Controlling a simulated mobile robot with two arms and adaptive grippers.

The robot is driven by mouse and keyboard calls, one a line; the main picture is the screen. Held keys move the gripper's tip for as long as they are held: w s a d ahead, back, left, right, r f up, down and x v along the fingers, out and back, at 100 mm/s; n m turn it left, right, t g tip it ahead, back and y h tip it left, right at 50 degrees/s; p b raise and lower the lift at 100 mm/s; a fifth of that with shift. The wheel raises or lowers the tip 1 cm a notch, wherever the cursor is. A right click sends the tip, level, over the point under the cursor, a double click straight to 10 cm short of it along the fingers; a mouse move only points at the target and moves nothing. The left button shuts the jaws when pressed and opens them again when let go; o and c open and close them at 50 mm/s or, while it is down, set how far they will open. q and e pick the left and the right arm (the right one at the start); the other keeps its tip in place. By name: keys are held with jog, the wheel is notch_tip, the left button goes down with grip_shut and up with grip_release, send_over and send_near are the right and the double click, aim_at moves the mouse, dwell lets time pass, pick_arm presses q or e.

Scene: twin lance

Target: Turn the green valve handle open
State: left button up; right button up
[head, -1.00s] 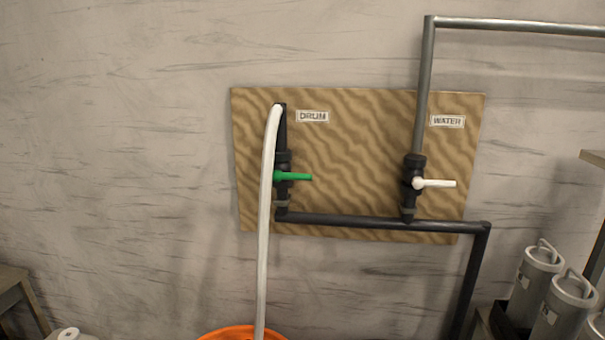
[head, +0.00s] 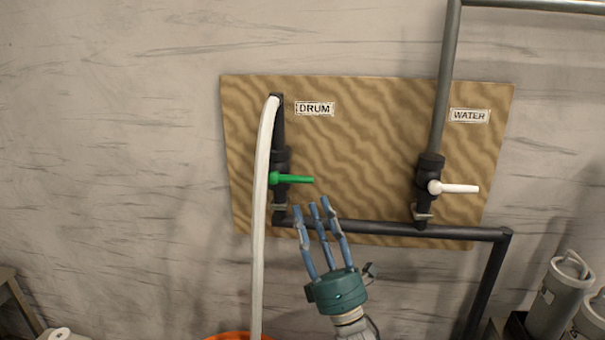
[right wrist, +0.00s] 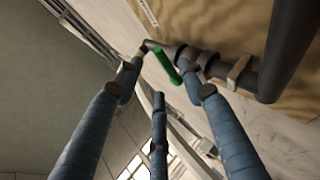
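The green valve handle (head: 294,180) sticks out sideways to the right from the black valve under the DRUM label (head: 314,108). In the right wrist view the green handle (right wrist: 166,66) shows beyond my spread fingers. My right gripper (head: 318,206) is open and empty, its blue fingers pointing up just below the handle, apart from it in the head view. In the right wrist view the fingers (right wrist: 160,85) stand wide apart with nothing between them. My left gripper is not in view.
A white hose (head: 261,220) runs down left of the handle to an orange drum (head: 232,337). A white valve handle (head: 458,188) under the WATER label sits to the right. A black pipe (head: 385,228) crosses below. Grey canisters (head: 556,300) stand at lower right.

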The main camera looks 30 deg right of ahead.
aim_at(302, 177)
jog(key=p+x, duration=0.2)
jog(key=x, duration=0.4)
jog(key=shift+w+r, duration=0.1)
jog(key=shift+r, duration=0.2)
jog(key=shift+w+r+p, duration=0.45)
jog(key=shift+p, duration=0.05)
jog(key=shift+c, duration=0.5)
grip_shut()
